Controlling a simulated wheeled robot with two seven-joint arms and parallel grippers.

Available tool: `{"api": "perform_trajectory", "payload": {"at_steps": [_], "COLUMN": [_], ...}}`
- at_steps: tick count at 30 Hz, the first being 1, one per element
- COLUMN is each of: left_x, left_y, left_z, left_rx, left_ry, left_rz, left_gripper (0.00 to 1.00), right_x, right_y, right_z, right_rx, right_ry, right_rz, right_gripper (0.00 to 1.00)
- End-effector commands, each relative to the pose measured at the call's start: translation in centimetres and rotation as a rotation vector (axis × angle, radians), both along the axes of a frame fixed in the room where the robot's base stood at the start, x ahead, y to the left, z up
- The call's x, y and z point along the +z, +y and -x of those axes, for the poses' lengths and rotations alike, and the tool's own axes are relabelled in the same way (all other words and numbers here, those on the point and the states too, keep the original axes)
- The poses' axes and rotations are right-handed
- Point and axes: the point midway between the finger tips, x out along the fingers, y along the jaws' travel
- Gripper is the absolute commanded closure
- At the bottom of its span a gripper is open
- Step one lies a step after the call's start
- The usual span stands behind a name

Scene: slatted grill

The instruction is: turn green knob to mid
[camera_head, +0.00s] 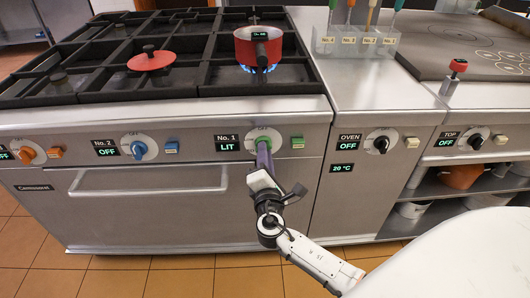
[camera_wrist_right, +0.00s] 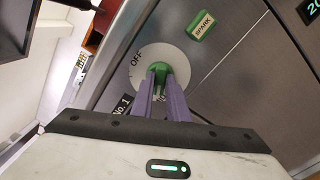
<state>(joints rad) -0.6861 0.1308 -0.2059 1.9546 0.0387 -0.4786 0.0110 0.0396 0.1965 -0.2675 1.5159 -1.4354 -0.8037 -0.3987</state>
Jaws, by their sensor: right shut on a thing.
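The green knob (camera_wrist_right: 158,70) sits on a white dial on the stove's front panel, beside the No. 1 label and a display reading LIT (camera_head: 228,146). My right gripper (camera_head: 264,146) reaches up to this knob from below; its purple fingers (camera_wrist_right: 164,95) are shut on the knob in the right wrist view. The fingers hide part of the knob and its lower dial marks; OFF shows on the dial. A blue flame burns under the red pot (camera_head: 258,45) on the burner above. My left gripper is not in view.
A green SPARK button (camera_wrist_right: 201,26) lies right beside the dial. Blue (camera_head: 139,149) and orange (camera_head: 28,155) knobs are to the left, and black OVEN (camera_head: 381,142) and TOP (camera_head: 476,142) knobs to the right. The oven handle (camera_head: 148,189) runs below the panel.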

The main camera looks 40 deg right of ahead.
Motion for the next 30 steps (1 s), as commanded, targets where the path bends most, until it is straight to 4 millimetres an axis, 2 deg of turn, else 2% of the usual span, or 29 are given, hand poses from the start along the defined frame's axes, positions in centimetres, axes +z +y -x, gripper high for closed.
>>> {"api": "perform_trajectory", "payload": {"at_steps": [17,18,21,30], "left_x": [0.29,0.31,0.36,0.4], "left_y": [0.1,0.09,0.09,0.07], "left_z": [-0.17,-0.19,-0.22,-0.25], "left_rx": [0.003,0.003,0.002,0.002], "left_ry": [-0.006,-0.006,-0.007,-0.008], "left_rz": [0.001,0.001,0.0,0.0], "left_gripper": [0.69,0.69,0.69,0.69], "right_x": [-0.06,-0.07,-0.06,-0.05], "right_y": [0.12,0.13,0.1,0.13], "right_z": [0.0,-0.01,0.0,0.13], "right_rx": [0.003,0.003,0.002,0.001], "right_ry": [0.018,0.018,0.018,0.017], "right_rz": [0.027,0.027,0.027,0.027], "right_gripper": [1.0,0.81,0.67,0.67]}}
